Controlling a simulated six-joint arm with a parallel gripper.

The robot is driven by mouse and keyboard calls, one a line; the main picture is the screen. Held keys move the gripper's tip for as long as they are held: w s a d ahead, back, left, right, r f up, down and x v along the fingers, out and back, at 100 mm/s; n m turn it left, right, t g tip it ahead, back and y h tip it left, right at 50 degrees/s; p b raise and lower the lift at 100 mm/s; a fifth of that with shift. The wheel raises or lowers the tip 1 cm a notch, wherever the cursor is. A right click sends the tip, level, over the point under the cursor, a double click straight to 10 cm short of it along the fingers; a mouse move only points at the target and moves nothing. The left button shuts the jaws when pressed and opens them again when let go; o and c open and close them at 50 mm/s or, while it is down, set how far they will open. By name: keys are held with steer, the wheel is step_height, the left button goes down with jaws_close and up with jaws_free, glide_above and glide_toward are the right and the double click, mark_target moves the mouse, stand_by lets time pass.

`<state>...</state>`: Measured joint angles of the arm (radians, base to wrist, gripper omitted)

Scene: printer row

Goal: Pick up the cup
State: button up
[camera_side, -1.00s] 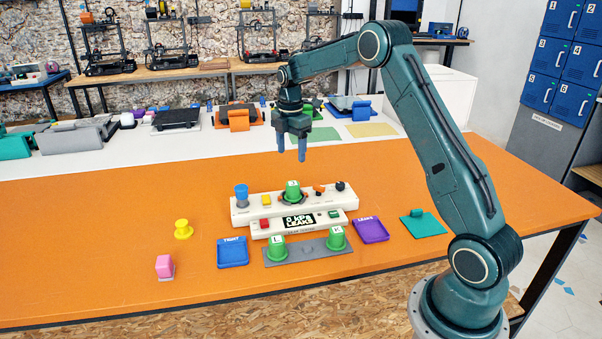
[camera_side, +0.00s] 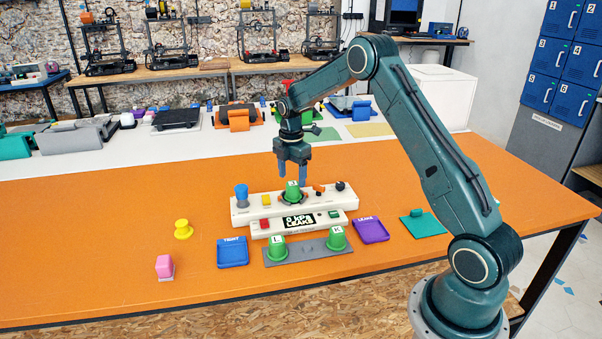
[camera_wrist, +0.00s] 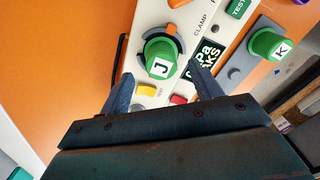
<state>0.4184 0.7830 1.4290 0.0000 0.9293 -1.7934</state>
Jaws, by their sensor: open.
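A green cup marked J (camera_side: 292,192) sits in the round dark seat of the white tester (camera_side: 330,205). It also shows in the wrist view, its J lid (camera_wrist: 160,60) facing the camera. My gripper (camera_side: 292,178) is open and points down just above this cup; in the wrist view its two fingers (camera_wrist: 161,78) lie to either side of the cup's lower edge. I see nothing held. Two more green cups stand on a grey plate (camera_side: 308,250) in front: one at left (camera_side: 277,247) and one marked K (camera_side: 337,239).
The tester carries a blue knob (camera_side: 241,195), a dark knob (camera_side: 340,186) and a display (camera_side: 298,221) reading LEAKS. A blue TIGHT tray (camera_side: 233,254) and purple LEAK tray (camera_side: 371,232) flank the plate. A yellow knob-shaped thing (camera_side: 183,229) and pink block (camera_side: 164,266) lie left.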

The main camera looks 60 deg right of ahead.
mark_target(292, 183)
steer(key=shift+s+a+f, duration=0.1)
steer(key=shift+f, duration=1.75)
steer(key=c, duration=1.1)
steer(key=shift+c, duration=0.2)
steer(key=shift+r, duration=0.2)
step_height(292, 183, up, 20)
steer(key=shift+f, duration=0.15)
